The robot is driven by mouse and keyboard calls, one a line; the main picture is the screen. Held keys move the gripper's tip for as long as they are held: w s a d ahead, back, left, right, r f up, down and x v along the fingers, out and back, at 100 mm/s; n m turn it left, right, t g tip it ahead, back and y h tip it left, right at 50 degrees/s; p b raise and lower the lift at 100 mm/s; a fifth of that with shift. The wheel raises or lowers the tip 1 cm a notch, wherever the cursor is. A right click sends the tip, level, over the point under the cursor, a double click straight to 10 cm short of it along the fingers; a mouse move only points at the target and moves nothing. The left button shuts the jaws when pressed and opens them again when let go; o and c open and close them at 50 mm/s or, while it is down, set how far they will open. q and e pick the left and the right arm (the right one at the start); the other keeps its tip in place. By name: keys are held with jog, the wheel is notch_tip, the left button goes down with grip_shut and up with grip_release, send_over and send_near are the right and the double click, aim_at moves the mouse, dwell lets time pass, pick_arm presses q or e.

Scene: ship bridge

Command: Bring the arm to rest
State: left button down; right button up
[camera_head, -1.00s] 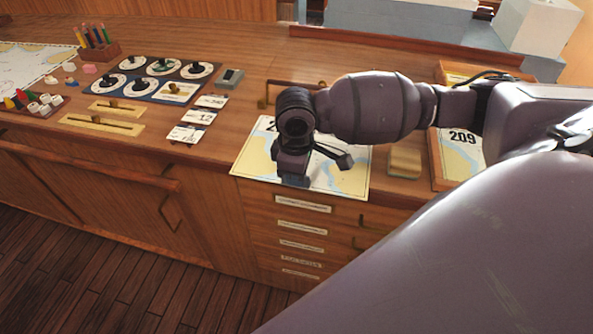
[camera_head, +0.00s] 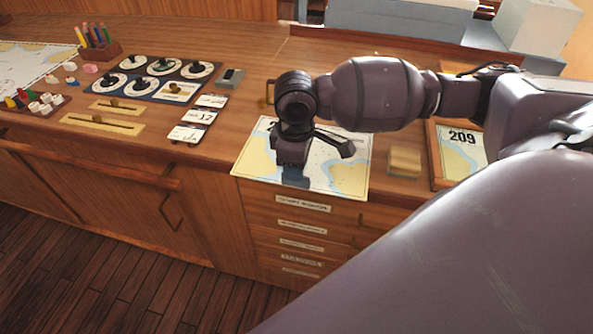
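My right arm comes in from the right across the wooden counter (camera_head: 240,105). Its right gripper (camera_head: 318,175) hangs above a chart (camera_head: 345,182) that lies at the counter's front edge. Two fingers show spread apart, one at the left and one angled out to the right, with nothing seen between them. The wrist and fingers hide part of the chart. My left gripper is not in the view.
A framed chart marked 209 (camera_head: 462,150) and a small wooden block (camera_head: 404,162) lie right of the gripper. Dials (camera_head: 164,66), cards (camera_head: 195,120), sliders (camera_head: 104,120) and a pen holder (camera_head: 98,50) stand left. Labelled drawers (camera_head: 303,204) are below.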

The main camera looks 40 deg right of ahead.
notch_tip(320, 180, up, 8)
jog(key=shift+f+p, duration=0.2)
jog(key=shift+p, duration=0.15)
jog(key=s+a+f+t+y, duration=0.3)
jog(key=s+a+f, duration=0.45)
jog(key=f, duration=0.35)
jog(key=s+d+f+m+h, duration=0.2)
jog(key=s+d+f+m, duration=0.15)
jog(key=s, duration=0.25)
jog(key=s+d+f+m+h, duration=0.2)
jog(key=s+d+m, duration=0.2)
jog(key=s+m, duration=0.15)
jog(key=w+f+n+t, duration=0.1)
jog(key=w+f+t, duration=0.6)
jog(key=f, duration=0.3)
jog(key=shift+f+n+t+y, duration=0.15)
jog(key=shift+n+t+y, duration=0.25)
jog(key=shift+t, duration=0.5)
